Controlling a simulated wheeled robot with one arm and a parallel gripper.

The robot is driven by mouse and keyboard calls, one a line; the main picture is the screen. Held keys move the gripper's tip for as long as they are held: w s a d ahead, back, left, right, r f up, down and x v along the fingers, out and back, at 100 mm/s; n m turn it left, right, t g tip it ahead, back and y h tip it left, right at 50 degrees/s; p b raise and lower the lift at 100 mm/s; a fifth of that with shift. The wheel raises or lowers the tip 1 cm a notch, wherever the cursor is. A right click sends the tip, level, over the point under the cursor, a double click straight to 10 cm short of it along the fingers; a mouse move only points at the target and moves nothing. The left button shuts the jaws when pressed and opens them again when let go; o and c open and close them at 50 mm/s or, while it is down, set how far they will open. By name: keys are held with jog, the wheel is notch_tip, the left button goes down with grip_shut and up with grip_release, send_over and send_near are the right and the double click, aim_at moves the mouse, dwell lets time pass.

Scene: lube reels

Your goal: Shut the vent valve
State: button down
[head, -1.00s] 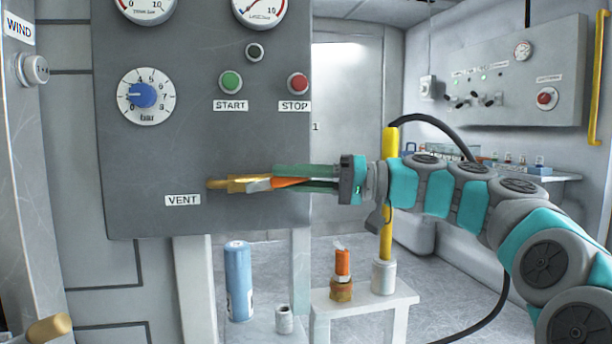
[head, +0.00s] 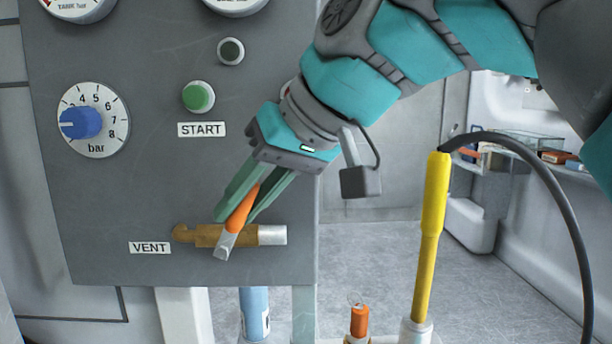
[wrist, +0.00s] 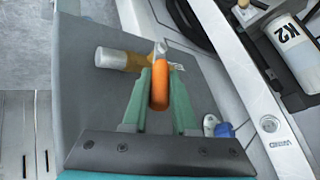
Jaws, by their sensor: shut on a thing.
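The vent valve (head: 208,235) is a brass body with a silver end on the lower part of the grey panel, right of the VENT label (head: 149,248). It also shows in the wrist view (wrist: 122,60). Its lever has an orange grip (head: 241,207) and a grey metal end (head: 225,246). The lever stands steeply across the valve body, leaning up and to the right in the head view. My gripper (head: 236,208) is shut on the orange grip, with a green finger on each side. In the wrist view the orange grip (wrist: 160,87) sits between the fingers (wrist: 159,92).
A blue dial (head: 80,123) and the green START button (head: 198,96) are above the valve. A yellow wand (head: 431,225) with a black hose stands to the right. A blue cylinder (head: 255,312) and an orange-topped item (head: 359,320) are below. A K2 bottle (wrist: 293,37) shows in the wrist view.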

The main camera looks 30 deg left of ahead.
jog(key=h+p, duration=0.1)
jog(key=a+r+t+h+p, duration=0.1)
jog(key=p, duration=0.1)
jog(key=shift+s+a+n+h, duration=0.3)
jog(key=shift+s+h, duration=0.1)
jog(key=shift+s+a+f+t+h+p, duration=0.3)
jog(key=shift+a+t+h+p, duration=0.1)
jog(key=shift+t+h+p, duration=0.4)
jog(key=c, duration=0.7)
grip_release()
